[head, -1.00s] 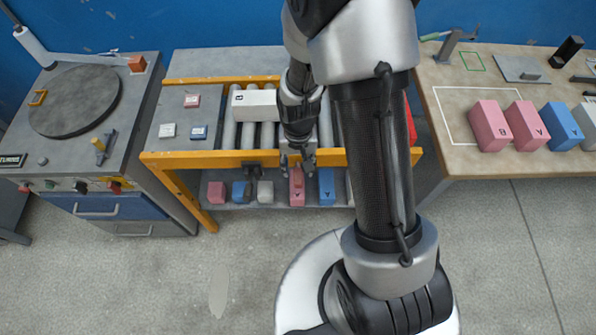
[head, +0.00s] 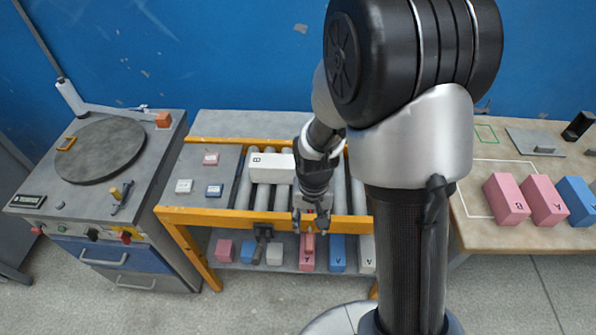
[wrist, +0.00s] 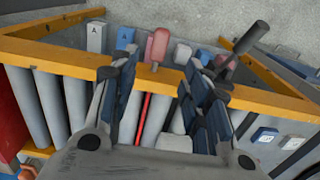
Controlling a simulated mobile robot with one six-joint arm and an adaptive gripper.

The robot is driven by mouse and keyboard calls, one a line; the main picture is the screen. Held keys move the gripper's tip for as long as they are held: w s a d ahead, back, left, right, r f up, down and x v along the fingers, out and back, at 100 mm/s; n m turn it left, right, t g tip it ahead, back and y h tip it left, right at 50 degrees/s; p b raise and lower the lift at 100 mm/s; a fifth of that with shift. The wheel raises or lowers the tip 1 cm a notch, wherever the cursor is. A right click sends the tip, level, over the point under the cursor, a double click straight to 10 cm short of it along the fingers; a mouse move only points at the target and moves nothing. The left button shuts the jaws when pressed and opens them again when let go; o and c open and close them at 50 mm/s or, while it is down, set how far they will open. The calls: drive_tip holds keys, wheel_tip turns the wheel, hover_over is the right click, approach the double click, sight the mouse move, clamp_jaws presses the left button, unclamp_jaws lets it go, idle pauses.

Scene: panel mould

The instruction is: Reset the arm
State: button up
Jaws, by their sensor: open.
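My gripper (head: 311,222) hangs open over the front yellow rail of the roller conveyor, right of the white block. It also shows in the wrist view (wrist: 160,88), with its two fingers spread and nothing between them. My arm rises from it to the right and covers the right end of the conveyor in the head view. A pink block (head: 307,261) with a red part on top lies on the lower shelf, below the gripper. It also shows in the wrist view (wrist: 157,46), beyond the fingers.
A white block (head: 272,168) lies on the conveyor rollers. More blocks line the lower shelf (head: 283,268). A grey bench with a round plate (head: 98,150) stands left. A table with pink and blue blocks (head: 507,199) stands right. Bare floor lies in front.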

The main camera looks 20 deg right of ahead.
drive_tip(key=s+r+n+t, duration=0.1)
drive_tip(key=s+r, duration=0.1)
drive_tip(key=r, duration=0.6)
drive_tip(key=s+r+n+t, duration=0.1)
drive_tip(key=s+r, duration=0.2)
drive_tip(key=r, duration=0.5)
drive_tip(key=s+r+n+t, duration=0.1)
drive_tip(key=s+r+t, duration=0.1)
drive_tip(key=s+r, duration=0.6)
drive_tip(key=shift+s+r+n+t, duration=0.3)
drive_tip(key=shift+s+r, duration=0.05)
drive_tip(key=shift+s, duration=0.8)
